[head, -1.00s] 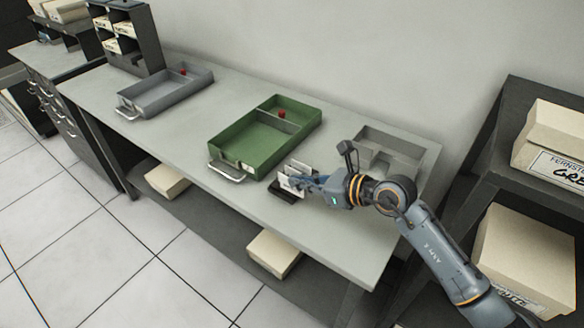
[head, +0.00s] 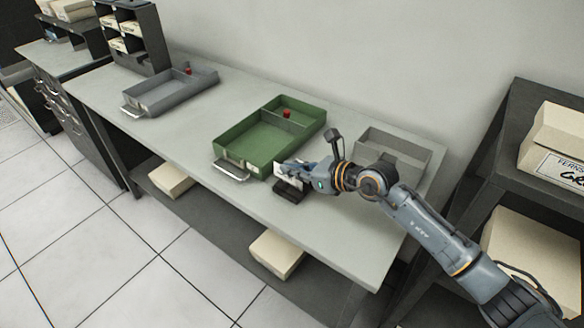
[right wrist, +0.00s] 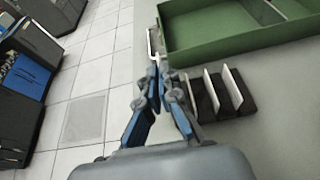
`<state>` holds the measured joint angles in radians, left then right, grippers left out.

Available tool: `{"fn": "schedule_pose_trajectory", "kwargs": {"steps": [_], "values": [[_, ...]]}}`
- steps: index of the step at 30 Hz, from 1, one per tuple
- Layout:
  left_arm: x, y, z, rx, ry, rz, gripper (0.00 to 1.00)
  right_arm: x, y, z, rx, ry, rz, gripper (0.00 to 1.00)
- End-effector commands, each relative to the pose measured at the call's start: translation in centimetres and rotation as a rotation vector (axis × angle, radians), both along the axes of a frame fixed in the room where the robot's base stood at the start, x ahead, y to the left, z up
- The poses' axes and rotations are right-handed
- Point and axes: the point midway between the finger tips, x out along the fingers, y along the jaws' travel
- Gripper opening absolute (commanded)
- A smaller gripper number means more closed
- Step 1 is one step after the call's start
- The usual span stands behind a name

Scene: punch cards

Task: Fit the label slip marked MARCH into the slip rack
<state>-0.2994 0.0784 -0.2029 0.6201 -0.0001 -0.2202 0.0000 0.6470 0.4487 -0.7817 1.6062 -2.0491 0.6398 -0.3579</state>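The slip rack (right wrist: 222,104) is a small dark block near the table's front edge, with several pale slips (right wrist: 212,92) standing in it. It also shows in the head view (head: 289,192), partly behind my right gripper. I cannot read any slip's marking, so I cannot tell which is MARCH. My right gripper (right wrist: 159,72) is just left of the rack in the wrist view, its fingertips close together near the green tray's handle. My left gripper is not in view.
The green tray (head: 232,135), with a red knob inside, stands right beside the rack. A grey tray (head: 158,95) is farther left, and a grey compartment box (head: 385,160) is at the right. The table's front right (head: 335,235) is clear.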

Motion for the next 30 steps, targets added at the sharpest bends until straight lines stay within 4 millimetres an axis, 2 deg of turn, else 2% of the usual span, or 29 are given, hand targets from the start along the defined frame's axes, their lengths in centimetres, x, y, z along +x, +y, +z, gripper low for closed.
{"fn": "schedule_pose_trajectory", "kwargs": {"steps": [22, 30], "values": [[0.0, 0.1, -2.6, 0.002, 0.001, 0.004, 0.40, -0.1, 0.0, -3.5, -0.002, 0.001, 0.000, 0.00], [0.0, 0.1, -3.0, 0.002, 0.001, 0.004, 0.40, -0.1, -0.1, -4.1, -0.002, 0.001, 0.000, 0.00]]}}
